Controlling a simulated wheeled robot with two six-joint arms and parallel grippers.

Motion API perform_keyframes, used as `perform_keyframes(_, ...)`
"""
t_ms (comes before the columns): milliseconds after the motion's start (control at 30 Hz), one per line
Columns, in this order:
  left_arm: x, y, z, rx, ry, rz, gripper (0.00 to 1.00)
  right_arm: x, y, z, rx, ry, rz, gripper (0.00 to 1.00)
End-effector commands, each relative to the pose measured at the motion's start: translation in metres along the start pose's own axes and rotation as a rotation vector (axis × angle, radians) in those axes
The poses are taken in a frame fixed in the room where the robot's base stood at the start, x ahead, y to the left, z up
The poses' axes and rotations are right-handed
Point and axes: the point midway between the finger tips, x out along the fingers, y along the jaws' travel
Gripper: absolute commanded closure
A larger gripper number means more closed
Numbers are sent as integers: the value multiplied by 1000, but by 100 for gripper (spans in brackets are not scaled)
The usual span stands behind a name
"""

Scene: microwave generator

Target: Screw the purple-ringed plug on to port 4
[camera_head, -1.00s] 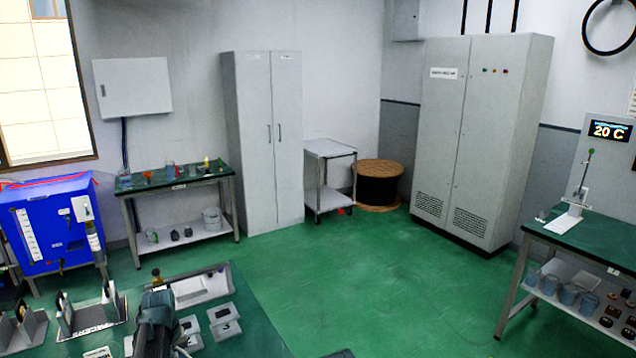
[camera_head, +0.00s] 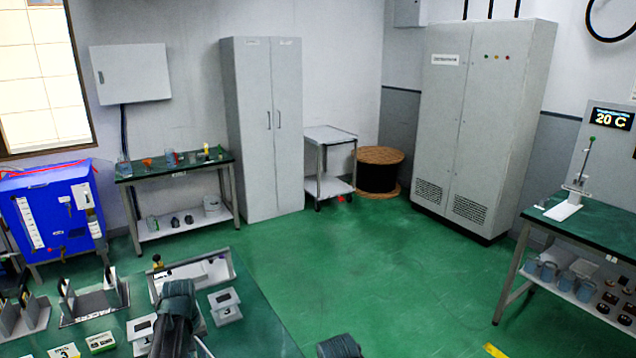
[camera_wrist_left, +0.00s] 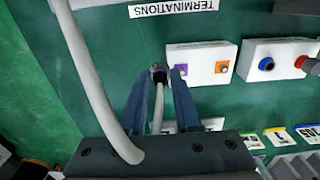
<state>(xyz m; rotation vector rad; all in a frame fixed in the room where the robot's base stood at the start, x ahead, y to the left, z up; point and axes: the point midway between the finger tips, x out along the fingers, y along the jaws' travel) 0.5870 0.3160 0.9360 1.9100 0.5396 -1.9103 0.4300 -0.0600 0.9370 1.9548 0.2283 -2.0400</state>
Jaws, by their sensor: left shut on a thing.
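My left gripper (camera_wrist_left: 166,92) is in the left wrist view, its two blue fingers closed around a small plug (camera_wrist_left: 159,73) with a dark, faintly purplish end. A grey cable (camera_wrist_left: 88,70) loops past on the left, and a thin piece of cable hangs below the plug. Beside the fingers on the right is a white block (camera_wrist_left: 203,50) with a purple-marked socket (camera_wrist_left: 181,69) and an orange-marked one (camera_wrist_left: 222,67). No port number 4 is readable. In the head view my left arm covers the gripper and plug.
Another white block (camera_wrist_left: 263,51) carries a blue round part and a red one. A white TERMINATIONS label (camera_wrist_left: 175,8) lies upside down on the green bench. Numbered cards (camera_wrist_left: 305,132) sit at lower right. In the head view, a grey tray (camera_head: 190,273) and small blocks (camera_head: 225,300) surround my left arm.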

Motion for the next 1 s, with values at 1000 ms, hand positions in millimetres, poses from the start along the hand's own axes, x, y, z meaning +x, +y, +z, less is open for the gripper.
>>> perform_keyframes(1000,4,38,33,1,0,0,100,4,0,0,0,0,0,38)
